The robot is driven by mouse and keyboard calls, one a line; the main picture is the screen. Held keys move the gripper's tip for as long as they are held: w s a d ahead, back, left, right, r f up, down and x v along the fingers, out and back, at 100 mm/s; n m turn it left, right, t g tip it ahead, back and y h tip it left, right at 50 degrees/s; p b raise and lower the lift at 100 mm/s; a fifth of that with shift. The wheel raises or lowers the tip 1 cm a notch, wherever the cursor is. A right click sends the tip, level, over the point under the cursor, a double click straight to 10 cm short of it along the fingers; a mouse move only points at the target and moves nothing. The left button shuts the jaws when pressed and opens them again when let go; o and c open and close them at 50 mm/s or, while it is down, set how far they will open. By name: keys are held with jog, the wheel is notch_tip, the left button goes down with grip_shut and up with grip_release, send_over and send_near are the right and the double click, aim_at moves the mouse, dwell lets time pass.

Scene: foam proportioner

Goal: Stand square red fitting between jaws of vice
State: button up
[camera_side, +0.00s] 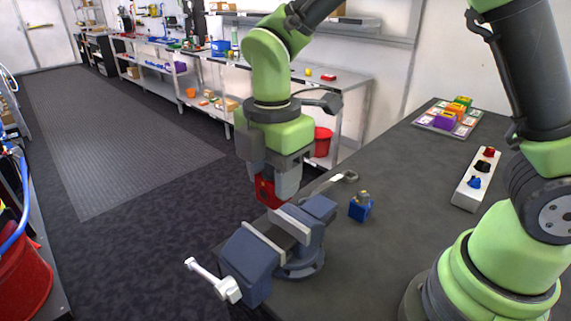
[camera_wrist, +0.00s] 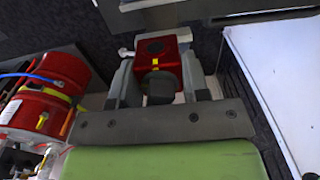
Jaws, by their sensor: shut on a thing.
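The square red fitting (camera_side: 265,193) is held between the fingers of my gripper (camera_side: 270,184), which is shut on it. In the wrist view the red fitting (camera_wrist: 177,48) shows between the fingers, with a dark round part and a small yellow mark on its near side. The blue-grey vice (camera_side: 250,262) stands at the table edge, with light jaw faces and a gap between them. The fitting hangs above and behind the vice jaws in the side view, seemingly apart from them. In the wrist view the vice is mostly hidden behind the fitting and gripper.
A blue fitting (camera_side: 359,210) stands on the table (camera_side: 400,255) right of the vice. A ring-ended metal tool (camera_side: 338,181) lies behind the vice. A white block with coloured knobs (camera_side: 466,192) and a tray of coloured pieces (camera_side: 427,122) are farther right. Bare table lies between.

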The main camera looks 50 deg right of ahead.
jog(key=shift+f, duration=4.2)
jog(key=o, duration=1.2)
jog(key=shift+c, duration=0.2)
jog(key=shift+r, duration=4.05)
